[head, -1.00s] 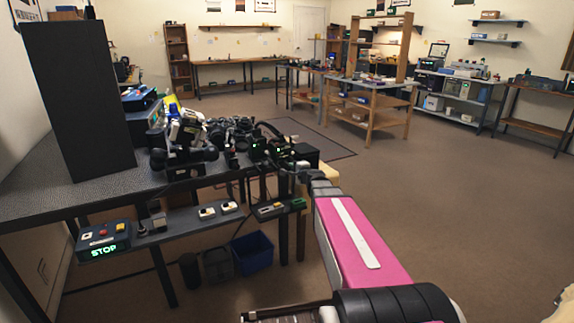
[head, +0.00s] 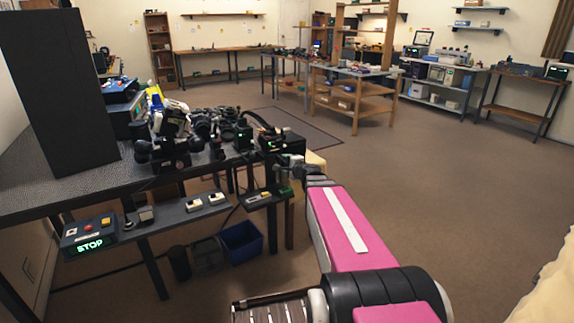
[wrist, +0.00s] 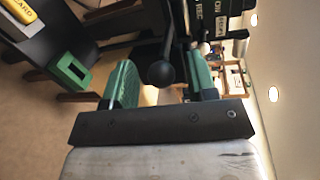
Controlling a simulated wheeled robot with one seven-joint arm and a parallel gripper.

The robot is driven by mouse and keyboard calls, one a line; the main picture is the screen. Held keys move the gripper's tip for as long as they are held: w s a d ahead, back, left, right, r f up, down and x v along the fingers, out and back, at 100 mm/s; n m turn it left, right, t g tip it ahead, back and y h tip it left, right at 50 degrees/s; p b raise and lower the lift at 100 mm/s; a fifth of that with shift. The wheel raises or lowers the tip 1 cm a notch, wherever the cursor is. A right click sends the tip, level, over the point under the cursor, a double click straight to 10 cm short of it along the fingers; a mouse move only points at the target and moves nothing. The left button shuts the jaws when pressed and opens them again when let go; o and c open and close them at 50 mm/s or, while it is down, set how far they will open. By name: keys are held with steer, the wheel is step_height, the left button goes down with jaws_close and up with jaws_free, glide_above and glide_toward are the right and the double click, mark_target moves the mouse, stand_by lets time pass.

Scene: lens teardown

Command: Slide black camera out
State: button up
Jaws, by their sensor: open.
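My gripper (head: 285,176) is beside the right end of the dark workbench (head: 35,190) in the head view. In the wrist view, its two green fingers (wrist: 163,84) are apart. A black round knob on a stem (wrist: 161,73) shows between them, and I cannot tell whether they touch it. Several dark camera-like pieces (head: 205,124) are crowded on the bench. A black device with a green light (head: 243,135) stands near the bench's right end. I cannot tell for sure which of these is the black camera.
A tall black panel (head: 60,95) stands on the bench's left. A lower shelf holds a lit STOP box (head: 90,236) and switches (head: 206,202). A blue bin (head: 241,241) is on the floor below. Open floor (head: 430,190) lies to the right.

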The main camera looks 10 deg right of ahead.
steer(key=v, duration=1)
steer(key=shift+s+d, duration=0.15)
steer(key=shift+s, duration=0.2)
steer(key=shift+r, duration=0.1)
steer(key=s+a+f+n+g+y, duration=0.1)
steer(key=s+a+f+n+g, duration=0.5)
steer(key=a+f+n+g, duration=0.5)
steer(key=s+d+f+n+g+h, duration=0.3)
steer(key=s+f+h, duration=0.3)
steer(key=s+f, duration=0.2)
steer(key=shift+d+n+g, duration=0.15)
steer(key=shift+n+g, duration=0.55)
steer(key=shift+f, duration=0.1)
stand_by(0.4)
